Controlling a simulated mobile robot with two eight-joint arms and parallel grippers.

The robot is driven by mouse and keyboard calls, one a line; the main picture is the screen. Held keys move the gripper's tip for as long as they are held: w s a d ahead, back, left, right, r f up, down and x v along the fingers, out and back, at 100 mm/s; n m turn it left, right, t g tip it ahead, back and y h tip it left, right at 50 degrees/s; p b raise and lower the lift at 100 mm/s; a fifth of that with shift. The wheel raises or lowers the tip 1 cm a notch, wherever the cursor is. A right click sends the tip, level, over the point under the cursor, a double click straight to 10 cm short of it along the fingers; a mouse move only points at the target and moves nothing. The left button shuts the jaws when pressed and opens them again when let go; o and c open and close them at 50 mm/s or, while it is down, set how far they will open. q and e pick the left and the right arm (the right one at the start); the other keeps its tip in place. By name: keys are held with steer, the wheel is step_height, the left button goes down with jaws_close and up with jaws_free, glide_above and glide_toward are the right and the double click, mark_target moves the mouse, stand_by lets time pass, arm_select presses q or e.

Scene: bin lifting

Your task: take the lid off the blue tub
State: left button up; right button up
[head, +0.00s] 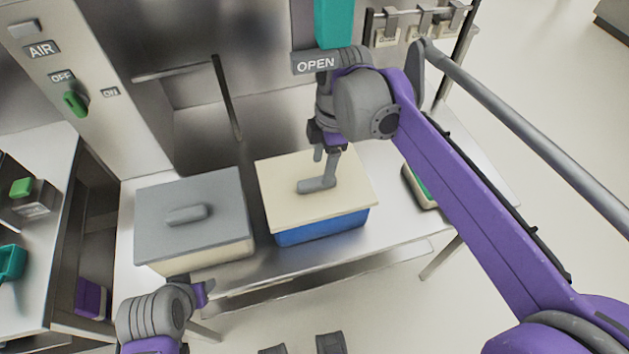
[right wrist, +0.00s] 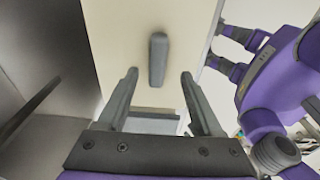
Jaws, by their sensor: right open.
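The blue tub (head: 320,229) stands on the steel bench in the head view, covered by a cream lid (head: 285,178). The lid has a grey bar handle (head: 314,187) on top. My right gripper (head: 325,167) is over the lid, its fingers pointing down close to the handle. In the right wrist view the handle (right wrist: 157,60) lies just beyond the gap between the open fingertips (right wrist: 159,75), with nothing gripped. Contact with the handle cannot be told. My left gripper (head: 202,292) is at the lower left, in front of the bench; its fingers are not clear.
A cream tub (head: 210,256) with a grey lid (head: 160,224) stands left of the blue tub, a narrow gap between. A small green-topped box (head: 418,188) is at the right, partly behind my right arm. An OPEN sign (head: 315,63) hangs behind my right wrist.

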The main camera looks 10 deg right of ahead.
mark_target(318, 180)
steer(key=f, duration=0.3)
steer(key=a+f, duration=0.1)
steer(key=f, duration=0.1)
steer(key=shift+w+f, duration=0.15)
steer(key=shift+f, duration=0.15)
steer(key=shift+c, duration=0.3)
jaws_close()
